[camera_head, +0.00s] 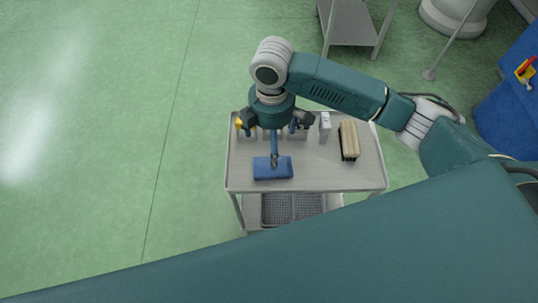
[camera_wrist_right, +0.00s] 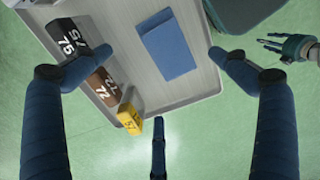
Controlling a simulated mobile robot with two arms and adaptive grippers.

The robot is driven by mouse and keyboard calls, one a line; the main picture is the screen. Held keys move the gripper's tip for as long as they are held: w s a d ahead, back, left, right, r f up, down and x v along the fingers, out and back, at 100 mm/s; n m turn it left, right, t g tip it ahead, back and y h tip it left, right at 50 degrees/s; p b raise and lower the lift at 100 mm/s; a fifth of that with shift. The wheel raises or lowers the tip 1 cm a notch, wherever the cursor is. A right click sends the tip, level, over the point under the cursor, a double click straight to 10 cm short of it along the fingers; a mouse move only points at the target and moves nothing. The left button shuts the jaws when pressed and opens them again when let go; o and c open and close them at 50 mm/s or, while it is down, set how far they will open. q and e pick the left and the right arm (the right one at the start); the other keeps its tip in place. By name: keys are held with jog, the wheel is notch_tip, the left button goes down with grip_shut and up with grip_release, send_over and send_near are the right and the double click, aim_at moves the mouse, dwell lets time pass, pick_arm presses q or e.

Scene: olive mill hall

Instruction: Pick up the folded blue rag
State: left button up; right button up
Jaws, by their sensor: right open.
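The folded blue rag (camera_head: 273,168) lies flat near the front left of the grey cart top (camera_head: 318,177). It also shows between and beyond my fingers in the right wrist view (camera_wrist_right: 168,46). My right gripper (camera_head: 275,140) is over the cart, its fingers spread wide and empty. One finger overlaps the rag's far edge in the head view, but the wrist view shows no finger on it. A small teal and grey gripper (camera_wrist_right: 288,47), seemingly my left, shows at the right of the wrist view, too small to judge its jaws.
A yellow item (camera_wrist_right: 129,118), a brown block (camera_wrist_right: 102,84) and a dark numbered block (camera_wrist_right: 70,47) stand beside the rag. A white bottle (camera_head: 325,126) and a tan block (camera_head: 349,141) stand farther right. The cart top right of the rag is clear.

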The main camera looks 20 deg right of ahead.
aim_at(262, 170)
jog(key=f, duration=0.2)
jog(key=s+f, duration=0.1)
jog(key=f, duration=0.1)
jog(key=shift+s, duration=0.15)
jog(key=shift+f+p, duration=0.3)
jog(key=shift+p, duration=0.05)
jog(key=f, duration=0.3)
jog(key=f+p, duration=0.1)
jog(key=shift+w+d+f, duration=0.1)
jog(key=shift+w+f, duration=0.2)
jog(key=shift+f, duration=0.05)
pick_arm(q)
jog(key=s+r, duration=0.2)
jog(key=shift+s, duration=0.4)
pick_arm(e)
jog(key=c, duration=1.3)
